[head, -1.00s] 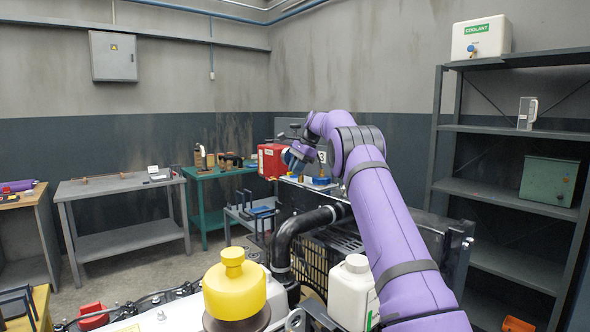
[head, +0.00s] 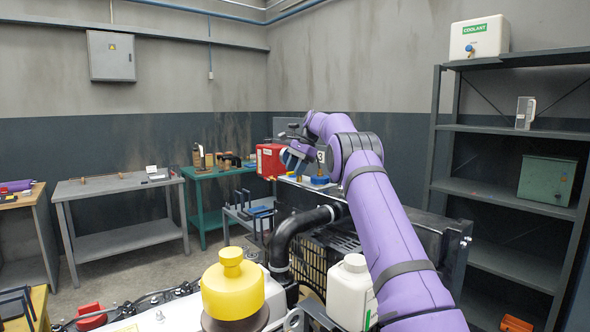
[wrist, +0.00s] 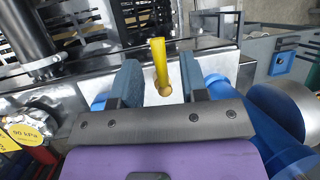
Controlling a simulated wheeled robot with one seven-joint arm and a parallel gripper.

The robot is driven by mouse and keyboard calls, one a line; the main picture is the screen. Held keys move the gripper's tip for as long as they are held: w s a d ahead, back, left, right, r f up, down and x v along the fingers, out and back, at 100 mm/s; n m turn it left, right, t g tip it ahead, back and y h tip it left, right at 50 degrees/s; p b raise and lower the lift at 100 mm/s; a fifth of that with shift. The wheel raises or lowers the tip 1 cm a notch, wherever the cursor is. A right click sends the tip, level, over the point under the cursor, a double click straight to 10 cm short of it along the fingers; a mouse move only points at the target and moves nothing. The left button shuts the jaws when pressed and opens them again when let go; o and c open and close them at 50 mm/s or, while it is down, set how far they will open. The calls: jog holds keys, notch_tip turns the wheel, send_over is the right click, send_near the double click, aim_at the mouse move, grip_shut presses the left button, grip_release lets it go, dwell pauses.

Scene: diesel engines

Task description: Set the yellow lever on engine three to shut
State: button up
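The yellow lever (wrist: 159,62) shows in the wrist view on a shiny metal strip, with a rounded knob at its lower end. My gripper (wrist: 159,80) is open, with one dark blue finger on each side of the lever and a gap to both. Nothing appears held. In the head view my gripper (head: 293,153) is at the far end of the purple arm, over the back of the engine and beside a plate marked 3 (head: 320,156). I cannot make out the lever in the head view.
A gauge (wrist: 36,122) and a yellow 90 kPa tag (wrist: 24,131) sit left of the gripper. Blue round parts (wrist: 222,85) lie close on its right. A red box (head: 270,160), black hose (head: 300,228), white bottle (head: 352,290) and yellow cap (head: 232,287) stand around the arm.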

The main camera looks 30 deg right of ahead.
jog(key=shift+r, duration=0.1)
jog(key=shift+r, duration=1.55)
jog(key=s+a+r, duration=0.1)
jog(key=s+a, duration=0.1)
jog(key=s, duration=0.5)
jog(key=s+a, duration=0.3)
jog(key=s, duration=0.5)
jog(key=shift+a+r, duration=0.3)
jog(key=shift+r, duration=0.05)
